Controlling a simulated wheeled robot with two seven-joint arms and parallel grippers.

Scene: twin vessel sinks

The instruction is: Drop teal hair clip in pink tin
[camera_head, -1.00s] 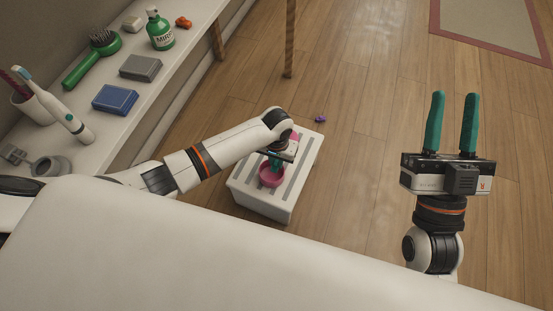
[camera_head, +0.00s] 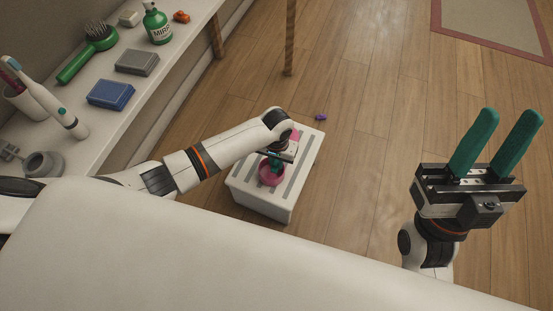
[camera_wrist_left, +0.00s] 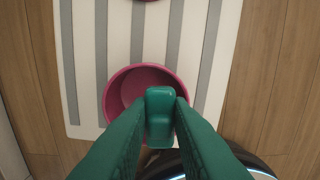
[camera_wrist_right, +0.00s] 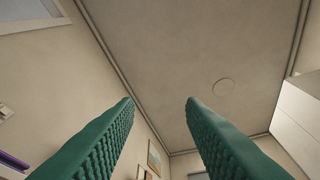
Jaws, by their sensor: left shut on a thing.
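The pink tin (camera_head: 270,180) stands open on a white stool with grey stripes (camera_head: 250,200); its rim also shows in the left wrist view (camera_wrist_left: 112,88). My left gripper (camera_head: 276,166) points down over the tin. It is shut on the teal hair clip (camera_wrist_left: 160,104), which sits between the green fingertips and appears over the tin's opening. The clip hides part of the tin, and its height above the tin's bottom is hard to tell.
A second pink thing (camera_head: 295,135) is partly visible on the stool beyond the tin. A small purple thing (camera_head: 321,117) lies on the floor. The counter at left holds a blue box (camera_head: 111,95), green hairbrush (camera_head: 88,58) and green bottle (camera_head: 157,25). Floor right of the stool is clear.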

